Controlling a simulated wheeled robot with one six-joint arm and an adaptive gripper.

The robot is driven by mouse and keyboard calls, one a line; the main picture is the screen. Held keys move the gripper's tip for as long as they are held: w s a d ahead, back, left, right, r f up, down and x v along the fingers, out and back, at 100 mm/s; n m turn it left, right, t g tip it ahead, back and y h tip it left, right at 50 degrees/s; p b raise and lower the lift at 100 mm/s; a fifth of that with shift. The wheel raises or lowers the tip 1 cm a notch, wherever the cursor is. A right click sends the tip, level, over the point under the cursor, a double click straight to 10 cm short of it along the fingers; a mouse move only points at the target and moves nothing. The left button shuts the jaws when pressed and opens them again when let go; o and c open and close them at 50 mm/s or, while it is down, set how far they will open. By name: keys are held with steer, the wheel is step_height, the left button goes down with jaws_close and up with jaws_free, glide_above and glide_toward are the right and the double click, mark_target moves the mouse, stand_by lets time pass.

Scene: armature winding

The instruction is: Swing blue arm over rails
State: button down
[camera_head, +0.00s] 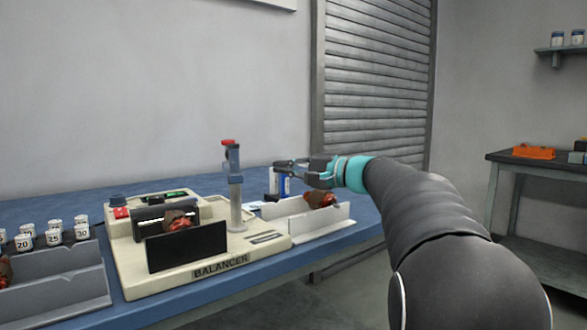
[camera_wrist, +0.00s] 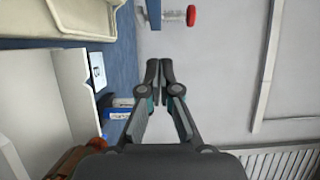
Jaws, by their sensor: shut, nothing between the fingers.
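The cream balancer (camera_head: 220,273) stands on the blue bench, with an armature (camera_head: 180,222) between its dark upright plates (camera_head: 187,248). These plates may be the rails; I cannot tell for sure. A grey post (camera_head: 236,205) rises at the balancer's right and carries the blue arm (camera_head: 233,160) with a red knob (camera_head: 228,142). The arm appears turned away from the plates. In the wrist view the blue arm (camera_wrist: 172,18) and its red knob (camera_wrist: 191,16) lie beyond my fingertips. My gripper (camera_head: 280,164) is shut and empty, right of the post and apart from it.
A grey tray (camera_head: 315,222) with another armature (camera_head: 320,199) sits right of the balancer, below my gripper. A blue-and-white box (camera_head: 280,184) stands behind it. At the left are another grey tray (camera_head: 70,278) and several numbered white jars (camera_head: 53,238). Space above the balancer is clear.

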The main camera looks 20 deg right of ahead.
steer(key=w+a, duration=0.3)
steer(key=a, duration=0.4)
steer(key=shift+w+a, duration=0.15)
steer(key=shift+w, duration=0.2)
steer(key=shift+a, duration=0.2)
